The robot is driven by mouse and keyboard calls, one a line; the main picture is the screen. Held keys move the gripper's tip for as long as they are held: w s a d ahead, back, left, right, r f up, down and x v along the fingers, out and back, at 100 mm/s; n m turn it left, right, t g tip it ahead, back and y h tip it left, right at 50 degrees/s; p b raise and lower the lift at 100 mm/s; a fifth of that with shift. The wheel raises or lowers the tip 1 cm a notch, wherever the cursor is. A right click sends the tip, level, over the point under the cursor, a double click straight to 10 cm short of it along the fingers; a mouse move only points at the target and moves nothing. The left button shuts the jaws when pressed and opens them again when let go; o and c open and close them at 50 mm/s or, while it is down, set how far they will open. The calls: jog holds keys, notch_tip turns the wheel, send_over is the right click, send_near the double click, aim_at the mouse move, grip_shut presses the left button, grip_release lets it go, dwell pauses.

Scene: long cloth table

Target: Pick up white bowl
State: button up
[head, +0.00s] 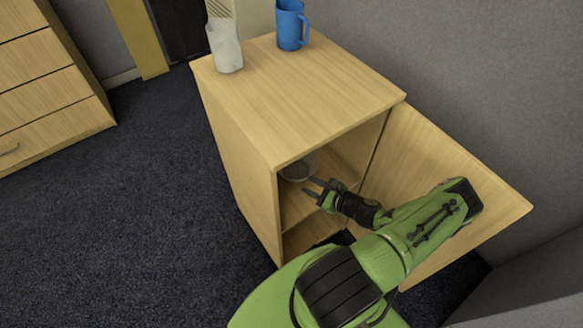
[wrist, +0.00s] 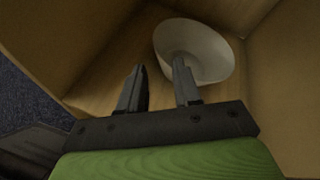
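The white bowl (head: 299,167) sits on a shelf inside the open wooden cabinet, partly hidden under the cabinet top in the head view. My gripper (head: 309,187) reaches in at the cabinet's open front, just in front of the bowl. In the wrist view the bowl (wrist: 195,50) lies beyond the fingertips, its hollow side showing. My gripper (wrist: 157,72) is open there, with an empty gap between its two dark fingers. The right finger overlaps the bowl's near left part in the picture; I cannot tell whether they touch.
The wooden cabinet (head: 300,95) has its door (head: 440,180) swung open to the right, beside my arm. A white cup (head: 225,48) and a blue mug (head: 291,25) stand on its top. A drawer unit (head: 45,90) stands at the left. The dark carpet (head: 130,200) between is clear.

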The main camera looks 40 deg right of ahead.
jog(key=b+x, duration=0.1)
jog(key=x, duration=0.5)
jog(key=shift+w+a+f, duration=0.15)
jog(key=shift+w+f, duration=0.1)
jog(key=shift+w, duration=0.05)
jog(key=b+x, duration=0.2)
jog(key=x, duration=0.3)
jog(key=shift+a, duration=0.15)
grip_shut()
